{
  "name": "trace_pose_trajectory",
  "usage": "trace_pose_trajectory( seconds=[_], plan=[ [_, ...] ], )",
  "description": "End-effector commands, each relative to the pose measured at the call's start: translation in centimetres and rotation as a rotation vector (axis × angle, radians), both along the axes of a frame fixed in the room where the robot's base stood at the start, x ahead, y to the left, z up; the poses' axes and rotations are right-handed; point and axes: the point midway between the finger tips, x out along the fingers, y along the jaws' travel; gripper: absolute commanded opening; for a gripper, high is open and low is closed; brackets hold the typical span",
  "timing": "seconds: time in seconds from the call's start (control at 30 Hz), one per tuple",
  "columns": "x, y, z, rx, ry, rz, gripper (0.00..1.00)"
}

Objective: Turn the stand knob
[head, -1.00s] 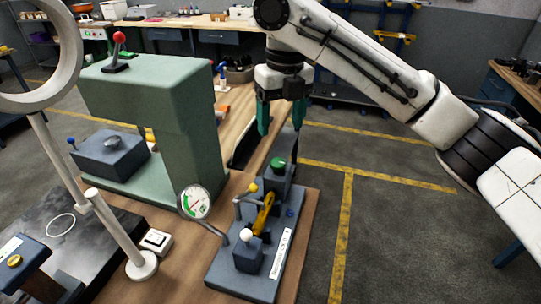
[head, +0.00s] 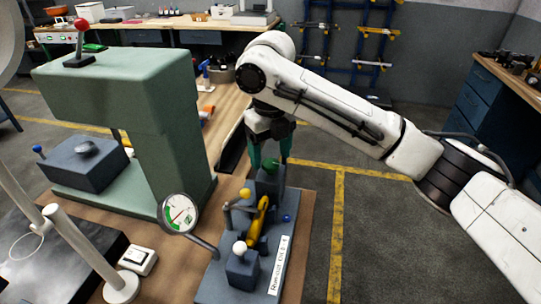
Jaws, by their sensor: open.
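The blue-grey stand (head: 229,283) with a white label stands at the front edge of the wooden bench. A green knob (head: 270,164) sits on top of its rear block. A yellow ball (head: 245,193), a white ball (head: 239,248), a small blue knob (head: 287,218) and a yellow lever (head: 258,222) are also on the stand. I cannot tell for sure which is the stand knob. My gripper (head: 270,158) points down with its teal fingers apart, one to each side of the green knob in this view. Whether the fingers touch it cannot be seen.
A round dial gauge (head: 178,214) on a bent arm is left of the stand. A large green press frame (head: 165,130) with a red-ball lever (head: 81,25) stands further left. A white switch box (head: 138,261) lies on the bench. The floor right of the stand is clear.

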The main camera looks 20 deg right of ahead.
Motion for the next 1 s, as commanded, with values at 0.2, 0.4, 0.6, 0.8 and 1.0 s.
trace_pose_trajectory(
  seconds=[0.2,0.4,0.6,0.8,1.0],
  plan=[
    [0.0,-0.1,-1.6,0.0,-0.001,-0.002,0.69],
    [0.0,0.0,-1.7,0.0,-0.001,-0.001,0.69],
    [0.0,0.0,-1.7,0.0,-0.001,-0.001,0.59],
    [0.0,0.0,-1.7,0.0,-0.001,-0.001,0.4],
    [0.0,0.0,-1.7,0.0,-0.001,-0.001,0.21]
  ],
)
